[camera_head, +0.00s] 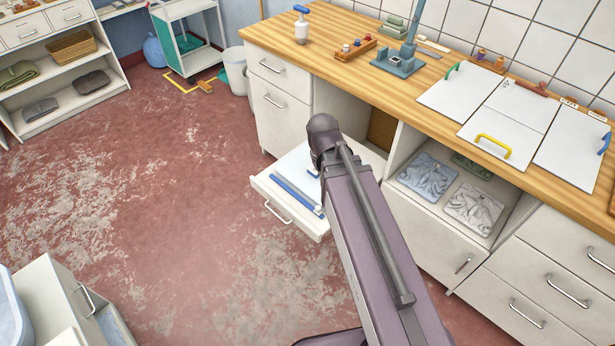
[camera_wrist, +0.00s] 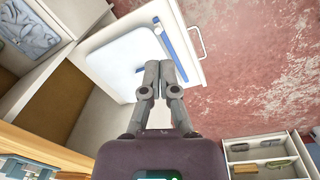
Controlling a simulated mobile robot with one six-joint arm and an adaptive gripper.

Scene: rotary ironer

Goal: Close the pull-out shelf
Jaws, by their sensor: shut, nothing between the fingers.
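The pull-out shelf (camera_head: 302,226) is white and stands out from its bay under the wooden counter, over the red floor. Its metal bar handle (camera_head: 278,213) is on the front face. A white board and blue strips (camera_head: 295,193) lie on it. In the wrist view the shelf front (camera_wrist: 187,68) and the handle (camera_wrist: 197,42) are at top centre and right. My gripper (camera_wrist: 160,64) is shut and empty, seen over the shelf, its tips apart from the handle in the picture. I cannot tell its height above the shelf. In the head view my arm hides the gripper and part of the shelf.
The counter (camera_head: 345,30) carries a spray bottle (camera_head: 301,27), a blue-grey stand (camera_head: 398,62) and white boards. Folded cloths (camera_head: 427,177) lie in the open bay right of the shelf. A bin (camera_head: 236,70) stands beyond the cabinet. The floor left of the shelf is clear.

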